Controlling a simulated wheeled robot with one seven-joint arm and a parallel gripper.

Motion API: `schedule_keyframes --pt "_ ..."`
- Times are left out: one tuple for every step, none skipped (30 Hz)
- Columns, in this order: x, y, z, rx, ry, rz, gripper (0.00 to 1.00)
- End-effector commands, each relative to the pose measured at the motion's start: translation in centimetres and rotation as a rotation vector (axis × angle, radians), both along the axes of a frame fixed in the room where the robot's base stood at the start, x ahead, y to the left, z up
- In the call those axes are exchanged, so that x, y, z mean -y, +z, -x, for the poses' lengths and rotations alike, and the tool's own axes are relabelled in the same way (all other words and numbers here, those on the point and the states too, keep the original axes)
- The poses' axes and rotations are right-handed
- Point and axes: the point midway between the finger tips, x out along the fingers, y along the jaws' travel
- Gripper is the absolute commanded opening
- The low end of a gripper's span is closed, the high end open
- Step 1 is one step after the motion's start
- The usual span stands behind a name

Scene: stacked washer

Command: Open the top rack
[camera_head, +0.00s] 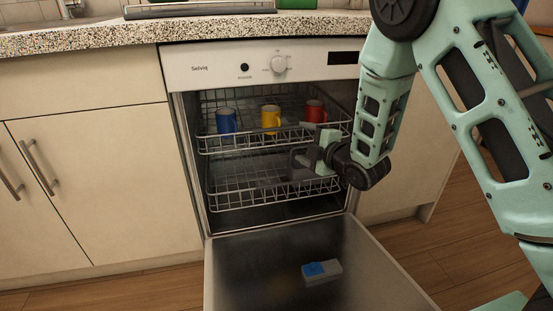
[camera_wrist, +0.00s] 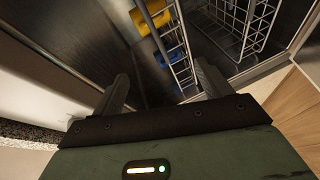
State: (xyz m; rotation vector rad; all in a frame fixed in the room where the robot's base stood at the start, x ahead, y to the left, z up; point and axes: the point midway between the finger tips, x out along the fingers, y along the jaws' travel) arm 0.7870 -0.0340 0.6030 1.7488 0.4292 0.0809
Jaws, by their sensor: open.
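The dishwasher door (camera_head: 250,265) is folded down open. The top rack (camera_head: 240,143) is a wire basket within the dishwasher's opening, holding a blue mug (camera_head: 226,121), a yellow mug (camera_head: 270,118) and a red mug (camera_head: 315,111). My gripper (camera_head: 300,160) is in front of the racks, around and just below the top rack's front edge, right of its middle. In the wrist view my gripper (camera_wrist: 163,84) is open, with the top rack's wires (camera_wrist: 180,58) beyond and between the fingers. Contact with the rack cannot be told.
The lower rack (camera_head: 250,200) sits below and looks mostly empty; it also shows in the wrist view (camera_wrist: 240,25). A grey and blue block (camera_head: 322,271) lies on the open door. The speckled counter (camera_head: 110,36) runs above, with closed cabinets (camera_head: 110,180) at the left.

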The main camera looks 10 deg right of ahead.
Motion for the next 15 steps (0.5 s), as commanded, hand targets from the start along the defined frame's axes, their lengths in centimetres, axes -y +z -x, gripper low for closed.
schedule_keyframes --pt "0.8 -3.0 -0.3 0.051 0.014 0.035 0.77" --pt "1.1 -3.5 -0.4 0.083 0.024 0.055 0.77" --pt "1.5 -4.2 -0.5 0.12 0.035 0.078 0.77" --pt "1.8 -4.5 -0.6 0.146 0.043 0.093 0.77" --pt "2.0 -4.9 -0.6 0.168 0.05 0.107 0.77" --pt "2.2 -5.2 -0.7 0.194 0.058 0.122 0.77" --pt "2.3 -5.4 -0.7 0.209 0.062 0.132 0.77" --pt "2.5 -5.5 -0.7 0.223 0.066 0.139 0.77" --pt "2.6 -5.6 -0.7 0.235 0.069 0.146 0.77" --pt "2.6 -5.6 -0.8 0.243 0.071 0.15 0.77" --pt "2.6 -5.6 -0.9 0.248 0.073 0.153 0.77" --pt "2.5 -5.6 -1.1 0.253 0.075 0.155 0.77" --pt "2.4 -5.5 -1.3 0.254 0.076 0.155 0.77" --pt "2.3 -5.5 -1.6 0.255 0.076 0.156 0.77" --pt "2.1 -5.5 -2.0 0.255 0.077 0.155 0.77"
